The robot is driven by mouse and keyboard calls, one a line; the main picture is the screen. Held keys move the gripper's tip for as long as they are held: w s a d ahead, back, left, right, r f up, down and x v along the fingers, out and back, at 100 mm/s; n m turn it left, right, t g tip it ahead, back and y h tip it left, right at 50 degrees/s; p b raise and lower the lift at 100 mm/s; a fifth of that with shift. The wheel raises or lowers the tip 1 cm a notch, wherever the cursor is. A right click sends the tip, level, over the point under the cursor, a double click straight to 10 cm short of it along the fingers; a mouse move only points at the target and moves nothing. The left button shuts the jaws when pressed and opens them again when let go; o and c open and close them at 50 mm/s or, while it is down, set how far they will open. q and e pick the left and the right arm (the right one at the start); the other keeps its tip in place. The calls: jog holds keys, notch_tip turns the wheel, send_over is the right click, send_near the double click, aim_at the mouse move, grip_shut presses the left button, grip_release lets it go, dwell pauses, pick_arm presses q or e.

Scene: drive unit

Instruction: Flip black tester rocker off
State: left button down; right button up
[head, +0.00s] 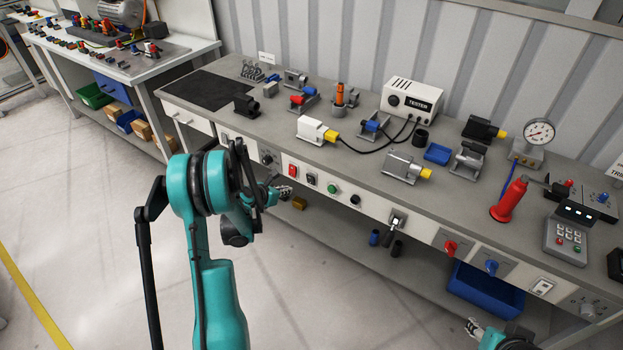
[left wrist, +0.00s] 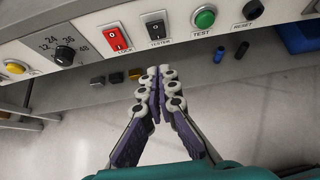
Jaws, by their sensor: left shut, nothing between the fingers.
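The black tester rocker (left wrist: 156,29) is on the bench's front panel, labelled TESTER, between a red rocker switch (left wrist: 116,38) and a green button. In the head view the black rocker (head: 312,180) sits just right of the red rocker (head: 292,170). My left gripper (left wrist: 158,72) is shut and empty, its fingertips below and in front of the black rocker, apart from it. It also shows in the head view (head: 285,192), partly behind my arm. My right gripper (head: 471,326) shows only at the bottom edge; its opening is unclear.
A dial knob (left wrist: 65,54) is left of the rockers; a green TEST button (left wrist: 204,18) and black RESET button (left wrist: 253,9) are right. The bench top (head: 270,130) holds motors and a tester box (head: 411,99). A lower shelf holds small blocks. Open floor lies in front.

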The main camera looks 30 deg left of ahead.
pick_arm(q)
jog(key=b, duration=0.5)
send_near(310, 180)
jog(key=x, duration=0.5)
jog(key=shift+s+f, duration=0.1)
jog(key=shift+f, duration=0.3)
jog(key=shift+w+r, duration=0.15)
jog(key=shift+w, duration=0.3)
